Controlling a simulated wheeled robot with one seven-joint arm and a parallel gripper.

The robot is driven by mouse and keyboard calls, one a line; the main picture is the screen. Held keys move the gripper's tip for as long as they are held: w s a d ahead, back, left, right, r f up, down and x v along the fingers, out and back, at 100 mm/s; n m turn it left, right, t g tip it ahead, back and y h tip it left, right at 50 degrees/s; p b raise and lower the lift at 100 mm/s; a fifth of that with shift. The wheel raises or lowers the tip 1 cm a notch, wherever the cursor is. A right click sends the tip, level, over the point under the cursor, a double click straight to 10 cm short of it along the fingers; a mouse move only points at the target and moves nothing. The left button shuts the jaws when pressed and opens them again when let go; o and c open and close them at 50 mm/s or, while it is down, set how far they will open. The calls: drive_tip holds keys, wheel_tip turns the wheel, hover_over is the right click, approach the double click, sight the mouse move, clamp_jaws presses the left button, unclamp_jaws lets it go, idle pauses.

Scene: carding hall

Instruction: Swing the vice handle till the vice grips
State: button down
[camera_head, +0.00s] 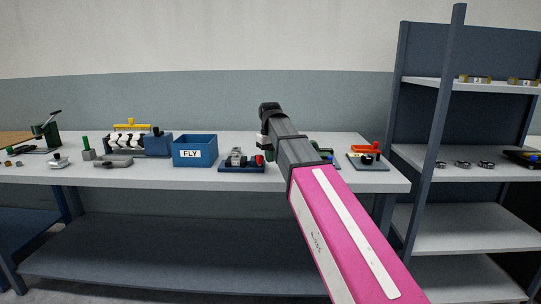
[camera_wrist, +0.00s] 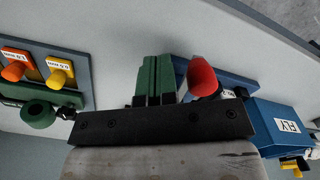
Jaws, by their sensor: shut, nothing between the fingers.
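The small vice (camera_head: 236,157) stands on a dark blue base plate on the bench, right of the blue FLY box. Its handle ends in a red knob (camera_head: 259,160) at the right of the base. My gripper (camera_head: 264,147) points down close behind the knob. In the wrist view my gripper (camera_wrist: 154,60) shows shut and empty, with the red knob (camera_wrist: 202,77) just right of its fingers. I cannot tell whether they touch. The gripper's black mount hides most of the vice and its jaws in the wrist view.
The blue FLY box (camera_head: 195,151) stands left of the vice. A green device (camera_wrist: 40,115) is partly hidden behind my arm in the head view. A shelf rack (camera_head: 465,157) stands at far right.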

drive_tip(key=shift+s+a, duration=0.1)
drive_tip(key=shift+a, duration=0.65)
idle(0.8)
drive_tip(key=shift+d, duration=1.05)
idle(0.3)
drive_tip(key=shift+r, duration=0.15)
wheel_tip(320, 180, up, 7)
idle(0.9)
